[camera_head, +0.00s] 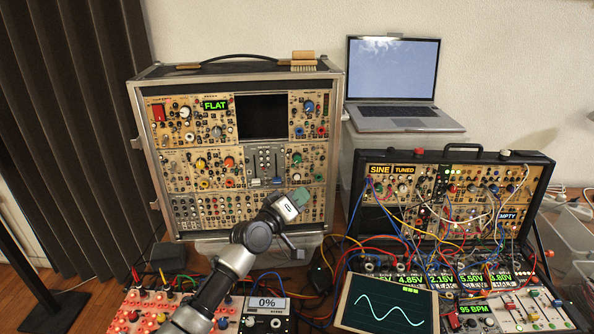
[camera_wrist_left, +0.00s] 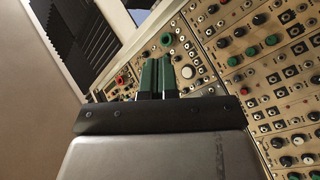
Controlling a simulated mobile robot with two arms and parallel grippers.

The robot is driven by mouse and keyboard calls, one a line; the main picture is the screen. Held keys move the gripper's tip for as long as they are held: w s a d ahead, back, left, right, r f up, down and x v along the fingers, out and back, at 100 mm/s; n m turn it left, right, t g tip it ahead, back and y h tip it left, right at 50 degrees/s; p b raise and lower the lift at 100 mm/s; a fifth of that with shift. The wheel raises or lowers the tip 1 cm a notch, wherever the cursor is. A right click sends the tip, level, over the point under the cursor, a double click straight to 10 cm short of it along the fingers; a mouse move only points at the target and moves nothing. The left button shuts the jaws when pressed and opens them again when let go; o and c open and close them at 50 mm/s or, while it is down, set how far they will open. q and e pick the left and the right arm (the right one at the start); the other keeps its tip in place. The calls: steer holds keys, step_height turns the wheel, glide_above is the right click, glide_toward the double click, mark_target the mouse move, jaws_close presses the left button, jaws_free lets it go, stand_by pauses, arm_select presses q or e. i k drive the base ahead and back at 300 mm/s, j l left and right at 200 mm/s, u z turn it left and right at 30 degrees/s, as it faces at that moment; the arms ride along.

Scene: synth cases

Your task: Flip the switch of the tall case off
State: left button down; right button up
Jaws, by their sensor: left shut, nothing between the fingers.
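The tall case (camera_head: 150,170) stands at centre left, a silver-framed box with tan panels full of knobs and jacks. A red switch (camera_head: 158,113) sits at the upper left of its panels; I cannot tell its position. My left gripper (camera_head: 301,196), with green fingertips, is in front of the case's lower right part, well below and right of the red switch. In the left wrist view, the green fingers (camera_wrist_left: 158,74) are shut and empty, with the knob-covered panels (camera_wrist_left: 240,75) tilted beyond them. I cannot tell whether they touch. My right gripper is out of view.
A laptop (camera_head: 395,75) stands on a clear box at the back right. An open case with many cables (camera_head: 455,190) is at right. A sine-wave screen (camera_head: 388,305), a 0% display (camera_head: 267,304) and a red-knobbed module (camera_head: 140,315) fill the front.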

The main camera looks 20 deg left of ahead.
mark_target(158, 110)
steer(key=u, duration=1.3)
